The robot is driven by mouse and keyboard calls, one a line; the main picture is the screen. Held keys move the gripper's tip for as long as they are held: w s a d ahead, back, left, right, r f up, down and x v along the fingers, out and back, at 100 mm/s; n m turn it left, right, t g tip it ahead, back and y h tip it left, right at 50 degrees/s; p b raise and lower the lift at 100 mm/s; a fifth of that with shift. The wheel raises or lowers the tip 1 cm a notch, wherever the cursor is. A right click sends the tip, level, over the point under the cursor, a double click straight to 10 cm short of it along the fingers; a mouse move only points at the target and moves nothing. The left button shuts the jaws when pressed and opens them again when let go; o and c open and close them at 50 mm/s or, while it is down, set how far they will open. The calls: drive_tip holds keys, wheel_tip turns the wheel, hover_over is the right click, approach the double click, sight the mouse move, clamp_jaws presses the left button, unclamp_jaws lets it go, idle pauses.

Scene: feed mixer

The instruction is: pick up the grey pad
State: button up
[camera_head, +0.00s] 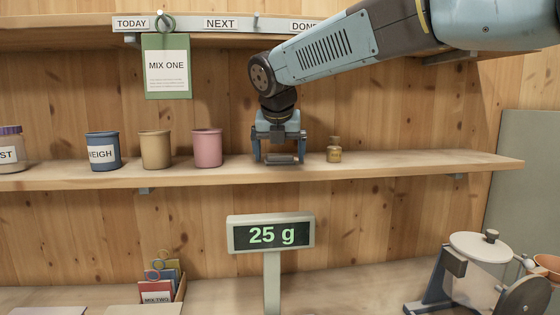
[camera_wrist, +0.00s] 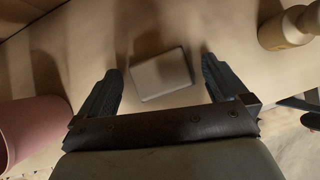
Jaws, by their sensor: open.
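The grey pad (camera_wrist: 163,74) is a small flat rectangle with rounded corners. It lies on the wooden shelf in the wrist view, slightly tilted in the picture. It also shows in the head view (camera_head: 281,159), low between my fingers. My gripper (camera_wrist: 160,69) is open, with one finger on each side of the pad and a visible gap to both. In the head view my gripper (camera_head: 280,157) points down over the shelf from above. I cannot tell exactly how high the fingertips are above the shelf.
A pink cup (camera_head: 207,148) stands left of my gripper, and a small amber bottle (camera_head: 334,151) stands right. Tan (camera_head: 155,150) and blue (camera_head: 103,152) cups stand farther left. The shelf (camera_head: 420,161) is clear right of the bottle. A 25 g display (camera_head: 271,235) stands below.

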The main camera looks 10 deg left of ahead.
drive_tip(key=c, duration=1)
drive_tip(key=shift+s+r, duration=0.1)
drive_tip(key=shift+r, duration=0.25)
drive_tip(key=s+d, duration=0.1)
drive_tip(key=s, duration=1.6)
drive_tip(key=shift+s, duration=0.4)
